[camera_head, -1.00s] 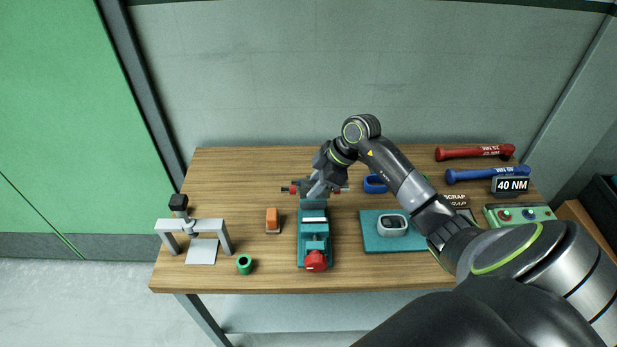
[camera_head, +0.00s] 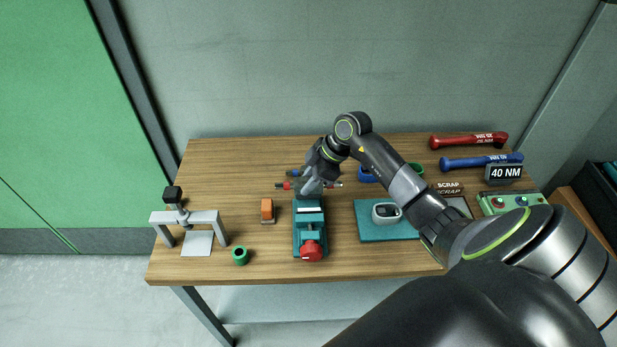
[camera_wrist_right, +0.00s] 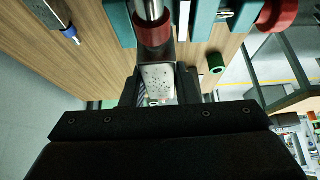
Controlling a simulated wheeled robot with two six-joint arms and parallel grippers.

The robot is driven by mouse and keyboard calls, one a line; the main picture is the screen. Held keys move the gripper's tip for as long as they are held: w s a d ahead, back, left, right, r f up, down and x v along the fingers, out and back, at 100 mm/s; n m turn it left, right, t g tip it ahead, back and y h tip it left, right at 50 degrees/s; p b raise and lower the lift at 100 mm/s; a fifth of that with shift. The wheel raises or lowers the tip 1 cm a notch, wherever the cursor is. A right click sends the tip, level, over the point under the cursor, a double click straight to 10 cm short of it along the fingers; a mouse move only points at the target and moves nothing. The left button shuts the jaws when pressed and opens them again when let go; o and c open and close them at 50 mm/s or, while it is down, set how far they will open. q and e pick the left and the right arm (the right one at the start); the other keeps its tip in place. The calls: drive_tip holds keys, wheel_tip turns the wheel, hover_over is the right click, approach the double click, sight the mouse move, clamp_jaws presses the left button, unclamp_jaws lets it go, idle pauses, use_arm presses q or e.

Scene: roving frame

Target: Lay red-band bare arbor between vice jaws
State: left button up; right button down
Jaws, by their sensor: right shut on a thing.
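A teal vice (camera_head: 310,240) with a red handle stands at the middle front of the bench. My right gripper (camera_head: 309,188) is at the rear end of the vice, shut on the red-band arbor (camera_head: 283,186), which lies crosswise with its ends showing either side of the fingers. In the right wrist view the arbor's bare silver shaft and red band (camera_wrist_right: 153,30) lie between teal vice parts (camera_wrist_right: 205,22); a pale jaw face (camera_wrist_right: 185,18) is beside it. I cannot tell if it touches the vice. My left gripper is not in view.
A blue-tipped part (camera_head: 293,172) lies close behind the arbor. An orange block (camera_head: 267,210), green bush (camera_head: 240,256) and grey press (camera_head: 190,218) are left of the vice. A teal mat (camera_head: 375,231) with a grey device (camera_head: 386,213) is right. The bench's back left is clear.

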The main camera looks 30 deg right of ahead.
drive_tip(key=shift+f+b, duration=1.05)
drive_tip(key=shift+f, duration=1.25)
drive_tip(key=c, duration=1)
unclamp_jaws()
drive_tip(key=shift+c, duration=0.2)
drive_tip(key=b+v, duration=0.3)
drive_tip(key=v, duration=1.4)
drive_tip(key=shift+s+r, duration=0.2)
drive_tip(key=shift+r, duration=0.05)
